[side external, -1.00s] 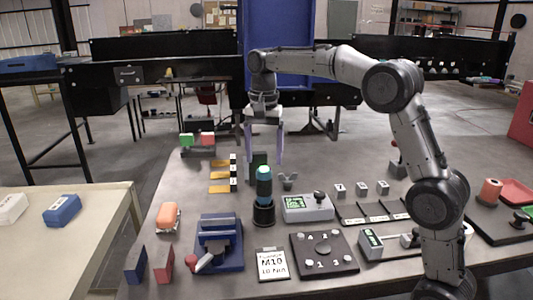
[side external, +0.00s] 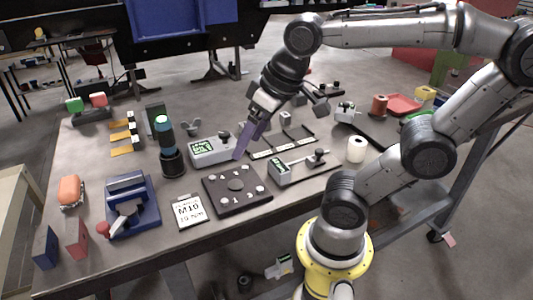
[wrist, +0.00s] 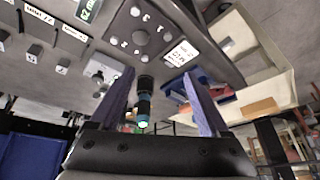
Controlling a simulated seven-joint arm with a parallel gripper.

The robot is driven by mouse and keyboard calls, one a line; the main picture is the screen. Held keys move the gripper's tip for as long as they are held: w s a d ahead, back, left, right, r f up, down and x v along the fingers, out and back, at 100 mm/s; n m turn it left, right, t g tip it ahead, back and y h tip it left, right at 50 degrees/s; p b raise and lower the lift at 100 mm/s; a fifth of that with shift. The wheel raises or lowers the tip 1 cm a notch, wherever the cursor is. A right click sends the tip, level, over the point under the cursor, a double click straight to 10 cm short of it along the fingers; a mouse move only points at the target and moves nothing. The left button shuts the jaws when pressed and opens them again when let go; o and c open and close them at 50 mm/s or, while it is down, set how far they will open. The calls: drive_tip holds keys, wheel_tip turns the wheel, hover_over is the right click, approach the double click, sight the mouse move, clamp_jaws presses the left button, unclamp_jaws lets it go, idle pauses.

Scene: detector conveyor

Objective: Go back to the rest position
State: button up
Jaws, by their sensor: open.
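My gripper (side external: 243,147) is tilted above the table, its purple fingers pointing down and left in the side view, near the grey box with a green display (side external: 212,151) and the black plate with round buttons (side external: 237,190). In the wrist view the two fingers of my gripper (wrist: 158,76) stand wide apart with nothing held between them. The dark cylinder with a teal top (side external: 167,145) stands upright on the table, left of the gripper. It also shows in the wrist view (wrist: 144,100), beyond the fingers.
A blue fixture (side external: 133,205), a card reading M10 (side external: 188,211) and an orange rounded block (side external: 71,191) lie at the left front. A lever device (side external: 296,167) and a white roll (side external: 356,149) are at the right. A red tray (side external: 403,104) is farther back.

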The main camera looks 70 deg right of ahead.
drive_tip(key=shift+n+t, duration=0.3)
drive_tip(key=shift+n, duration=0.5)
drive_tip(key=s+f, duration=0.3)
drive_tip(key=shift+s+a, duration=0.2)
idle(0.4)
